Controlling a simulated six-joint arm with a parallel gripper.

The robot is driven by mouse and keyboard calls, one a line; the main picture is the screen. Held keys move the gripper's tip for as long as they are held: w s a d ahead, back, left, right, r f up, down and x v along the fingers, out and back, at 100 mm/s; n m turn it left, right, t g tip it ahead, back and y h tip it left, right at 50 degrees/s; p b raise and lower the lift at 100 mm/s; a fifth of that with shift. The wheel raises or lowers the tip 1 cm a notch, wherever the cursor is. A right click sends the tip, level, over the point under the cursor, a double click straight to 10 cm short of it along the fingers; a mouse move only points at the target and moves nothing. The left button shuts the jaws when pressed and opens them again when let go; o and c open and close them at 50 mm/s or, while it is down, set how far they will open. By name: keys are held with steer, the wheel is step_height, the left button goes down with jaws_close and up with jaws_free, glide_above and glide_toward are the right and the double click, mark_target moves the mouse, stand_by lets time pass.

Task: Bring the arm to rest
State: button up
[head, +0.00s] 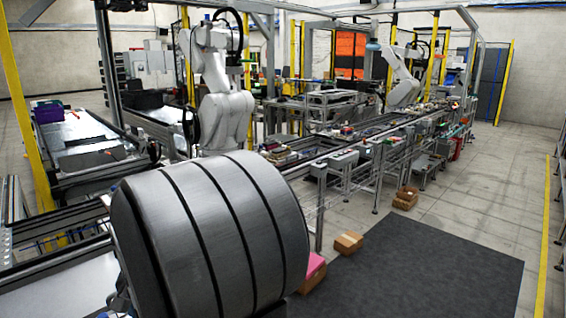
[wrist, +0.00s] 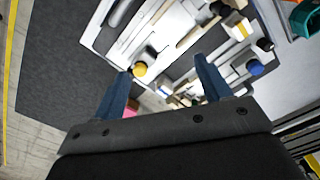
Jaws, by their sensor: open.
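My gripper (wrist: 161,64) shows in the wrist view, with two blue fingers spread wide apart on a dark body. It is open and nothing is between the fingers. Beyond the fingertips is a white pallet fixture (wrist: 118,38) with dark slots and several small parts on it. The gripper appears apart from it. In the head view a big grey ribbed cylinder fills the lower left foreground, and I cannot make out my gripper there.
The wrist view has parts with yellow (wrist: 140,69) and blue (wrist: 256,68) ends and a teal object (wrist: 304,18). The head view has a conveyor line (head: 330,140), a white robot arm (head: 222,105), a cardboard box (head: 348,242), a pink box (head: 313,268) and a mostly clear dark mat (head: 430,265).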

steer(key=shift+d+m, duration=0.65)
steer(key=shift+m, duration=0.35)
steer(key=o, duration=0.7)
steer(key=shift+c, duration=0.2)
steer(key=s+a+r+n+t+y, duration=0.1)
steer(key=s+a+r+n, duration=0.2)
steer(key=s+a+r, duration=0.35)
steer(key=s+a+r+n+t+y, duration=0.1)
steer(key=s+a+r+n, duration=0.2)
steer(key=a, duration=0.6)
steer(key=s+a+r+n+t+y, duration=0.1)
steer(key=s+a+r+n, duration=0.1)
steer(key=s+a+r, duration=0.45)
steer(key=w+a+x, duration=0.1)
steer(key=x, duration=1.1)
steer(key=shift+a+r, duration=0.25)
steer(key=shift+r, duration=0.2)
steer(key=shift+r, duration=0.15)
